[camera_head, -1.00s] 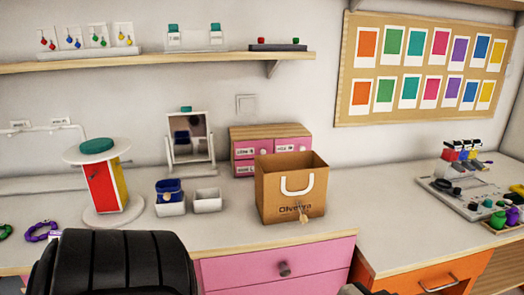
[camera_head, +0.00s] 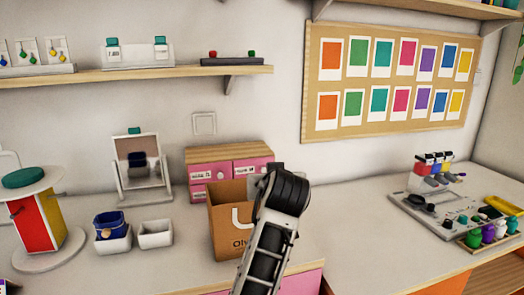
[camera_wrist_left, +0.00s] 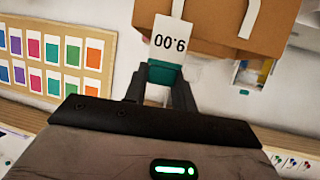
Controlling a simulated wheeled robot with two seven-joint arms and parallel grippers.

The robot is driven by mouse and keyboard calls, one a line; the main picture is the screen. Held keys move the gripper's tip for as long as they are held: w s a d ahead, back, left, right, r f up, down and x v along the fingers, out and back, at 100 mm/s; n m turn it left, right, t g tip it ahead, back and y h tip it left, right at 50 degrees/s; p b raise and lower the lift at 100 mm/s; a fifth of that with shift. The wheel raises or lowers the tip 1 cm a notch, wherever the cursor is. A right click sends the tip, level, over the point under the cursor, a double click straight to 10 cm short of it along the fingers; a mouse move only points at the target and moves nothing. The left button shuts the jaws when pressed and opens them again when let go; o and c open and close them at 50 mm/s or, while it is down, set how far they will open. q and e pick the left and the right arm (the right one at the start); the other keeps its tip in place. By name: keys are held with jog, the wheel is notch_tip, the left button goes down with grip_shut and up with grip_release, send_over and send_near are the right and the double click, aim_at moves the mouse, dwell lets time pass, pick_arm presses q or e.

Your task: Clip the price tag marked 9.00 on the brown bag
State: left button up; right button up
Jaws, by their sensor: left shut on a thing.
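My left gripper (camera_wrist_left: 163,92) is shut on the teal clip (camera_wrist_left: 164,73) of a white price tag (camera_wrist_left: 170,38), which reads 9.00 upside down in the left wrist view. The tag shows in front of the brown bag (camera_wrist_left: 205,22), close to its rim; I cannot tell whether the clip touches the bag. In the head view the brown bag (camera_head: 221,228) stands upright on the counter, its right part covered by my left arm. The gripper's fingers and the tag cannot be made out there. My right gripper is not in view.
A pink drawer box (camera_head: 208,172) stands behind the bag. Two small white bins (camera_head: 155,234), a mirror stand (camera_head: 140,172) and a round display stand (camera_head: 40,225) are to the left. A grey device (camera_head: 440,215) sits at the right. The counter between is clear.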

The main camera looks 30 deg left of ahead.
pick_arm(q)
jog(key=a+r+n+g+y+b, duration=0.1)
jog(key=w+a+r+n+g+y+b, duration=0.1)
jog(key=a+r+b, duration=0.1)
jog(key=shift+r, duration=0.15)
jog(key=shift+f+b, duration=0.6)
jog(key=shift+f, duration=0.15)
jog(key=shift+w+f, duration=0.1)
jog(key=shift+f, duration=0.2)
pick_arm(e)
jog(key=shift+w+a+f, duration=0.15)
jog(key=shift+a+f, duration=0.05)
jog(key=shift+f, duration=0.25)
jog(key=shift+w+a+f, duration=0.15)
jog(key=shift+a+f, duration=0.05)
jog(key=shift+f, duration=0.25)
pick_arm(q)
jog(key=shift+d+p, duration=0.15)
jog(key=shift+p, duration=0.4)
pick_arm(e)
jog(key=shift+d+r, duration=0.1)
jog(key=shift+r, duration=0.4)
pick_arm(q)
jog(key=shift+f+b, duration=1.1)
jog(key=shift+f, duration=0.7)
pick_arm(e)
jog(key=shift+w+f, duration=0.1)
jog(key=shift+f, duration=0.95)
